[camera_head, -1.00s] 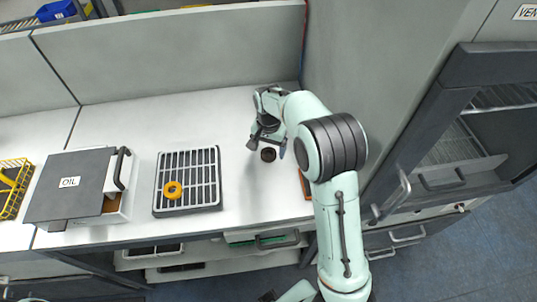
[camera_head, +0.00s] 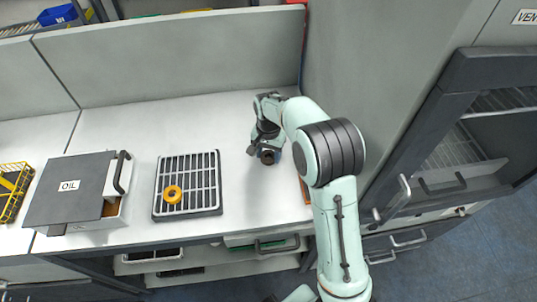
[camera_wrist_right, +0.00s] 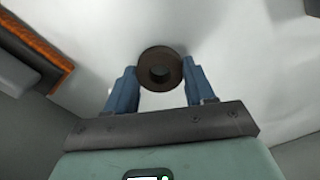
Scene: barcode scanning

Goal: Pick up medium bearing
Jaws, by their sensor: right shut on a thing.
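The medium bearing appears to be the dark brown ring (camera_wrist_right: 160,68) with a hole in its middle. In the right wrist view it sits between the two blue fingertips of my right gripper (camera_wrist_right: 161,82), which is shut on it. In the head view the dark ring (camera_head: 268,157) shows at the tip of my right gripper (camera_head: 262,152), over the white worktop; whether it touches the surface is hard to tell. My left gripper is not in view.
A yellow-orange ring (camera_head: 172,194) lies on a dark slatted rack (camera_head: 212,205). An OIL box (camera_head: 70,203) and a yellow basket (camera_head: 13,205) stand further left. An orange-edged item (camera_wrist_right: 46,52) lies near the right gripper. The worktop (camera_head: 120,117) behind the rack is clear.

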